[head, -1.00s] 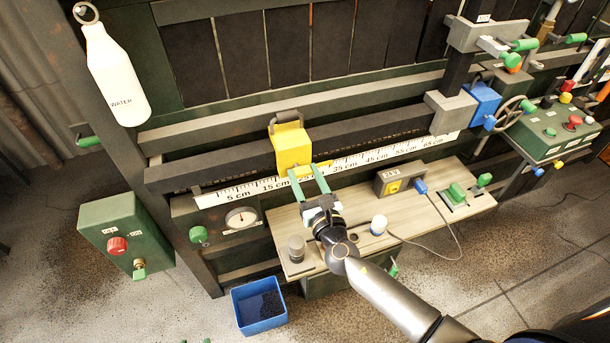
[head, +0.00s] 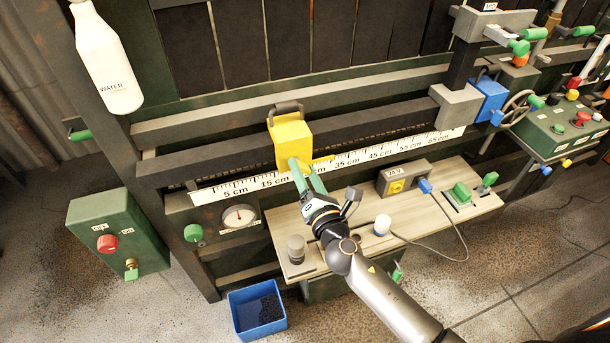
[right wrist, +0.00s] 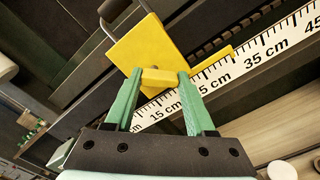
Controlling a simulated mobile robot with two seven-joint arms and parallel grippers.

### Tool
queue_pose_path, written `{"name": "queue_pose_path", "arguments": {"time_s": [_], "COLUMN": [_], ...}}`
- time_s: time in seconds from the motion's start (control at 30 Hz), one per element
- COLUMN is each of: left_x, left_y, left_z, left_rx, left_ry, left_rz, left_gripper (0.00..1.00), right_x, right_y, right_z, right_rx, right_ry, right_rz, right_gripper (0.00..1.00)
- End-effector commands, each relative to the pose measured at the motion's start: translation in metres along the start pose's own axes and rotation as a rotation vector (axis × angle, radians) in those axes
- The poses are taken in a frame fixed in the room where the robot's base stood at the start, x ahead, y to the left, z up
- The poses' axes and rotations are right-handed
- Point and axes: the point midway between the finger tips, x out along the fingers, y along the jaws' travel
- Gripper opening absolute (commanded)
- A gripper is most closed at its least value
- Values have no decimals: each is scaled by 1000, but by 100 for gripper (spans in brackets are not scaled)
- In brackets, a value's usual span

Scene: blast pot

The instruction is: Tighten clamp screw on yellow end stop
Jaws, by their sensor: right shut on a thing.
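The yellow end stop (head: 292,142) sits on the dark rail above the centimetre scale, near the 25 cm region, with a dark handle on top. It also shows in the right wrist view (right wrist: 145,45). Its small yellow clamp screw (right wrist: 160,77) sticks out from the lower front of the block, between my right fingertips. My right gripper (head: 301,163) has green fingers and is shut on the clamp screw; it also shows in the right wrist view (right wrist: 159,78). In the head view the fingers hide most of the screw. My left gripper is not in view.
A wooden shelf (head: 345,207) below the rail holds a grey knob (head: 296,247), a white-topped knob (head: 381,224) and a 24 V box (head: 403,177) with a cable. A blue bin (head: 257,309) stands on the floor. A yellow pointer (right wrist: 213,66) lies along the scale.

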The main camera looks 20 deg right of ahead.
Motion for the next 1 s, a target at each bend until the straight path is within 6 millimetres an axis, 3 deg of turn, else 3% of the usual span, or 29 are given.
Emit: {"name": "queue_pose_path", "arguments": {"time_s": [0.6, 1.0], "left_x": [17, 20], "left_y": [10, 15], "left_z": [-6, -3], "left_rx": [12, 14], "left_ry": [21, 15], "left_rz": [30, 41], "left_gripper": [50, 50], "right_x": [0, 0], "right_y": [1, 2], "right_z": [-6, -6], "right_rx": [557, 747], "right_ry": [1, 2], "right_rz": [-1, -1], "right_gripper": [0, 0]}}
